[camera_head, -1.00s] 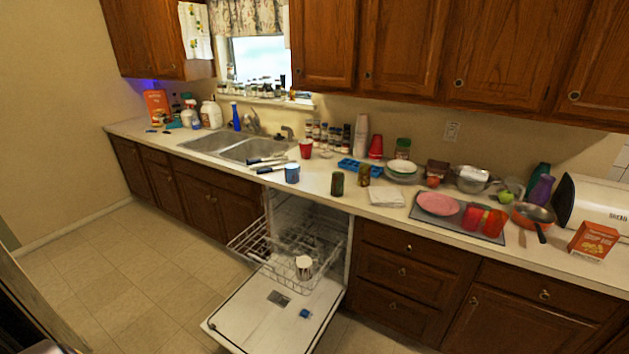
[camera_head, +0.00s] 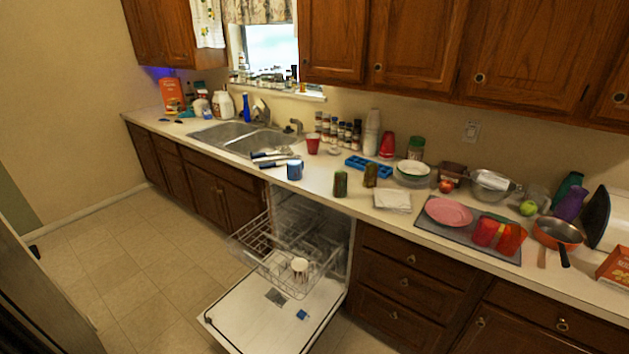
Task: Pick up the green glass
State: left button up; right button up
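A dark green glass (camera_head: 340,184) stands upright on the counter near its front edge, above the open dishwasher. A similar olive-brown glass (camera_head: 371,176) stands just behind it to the right, apart from it. Both show fully in the head view. Neither of my grippers is in view.
A blue mug (camera_head: 294,170) stands left of the green glass and white napkins (camera_head: 392,200) lie to its right. A blue tray (camera_head: 368,165) is behind. The dishwasher door (camera_head: 270,318) is open with its rack (camera_head: 272,250) out, blocking the floor below.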

aim_at(339, 187)
jog(key=i+l+u, duration=0.15)
jog(key=u, duration=0.3)
jog(key=i+l+u, duration=0.15)
jog(key=l+u, duration=0.25)
jog(key=i+l+u, duration=0.1)
jog(key=l+u, duration=0.2)
jog(key=i+l+u, duration=0.1)
jog(key=l+u, duration=0.15)
jog(key=l, duration=0.1)
